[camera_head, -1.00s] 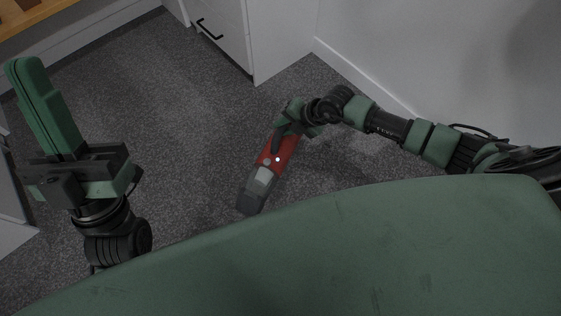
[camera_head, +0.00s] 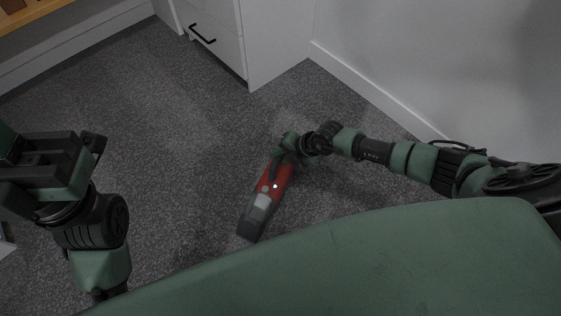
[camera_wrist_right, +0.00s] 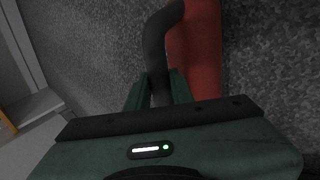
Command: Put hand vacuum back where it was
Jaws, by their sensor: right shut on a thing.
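The hand vacuum (camera_head: 274,182) is red with a grey and dark nozzle end. In the head view it hangs tilted, nozzle toward the lower left, with grey carpet behind it. My right gripper (camera_head: 285,146) is at its upper end, shut on its dark handle. In the right wrist view, the fingers (camera_wrist_right: 158,92) are on either side of the dark handle, beside the red body (camera_wrist_right: 196,50). My left gripper (camera_head: 12,150) is at the left edge, with its fingers mostly cut off by the frame and no object visible in it.
A white cabinet (camera_head: 215,42) with a black handle stands at the top. A white wall (camera_head: 420,60) with a skirting board runs along the right. A wooden surface (camera_head: 35,15) shows at the upper left. The carpet (camera_head: 150,110) between is clear.

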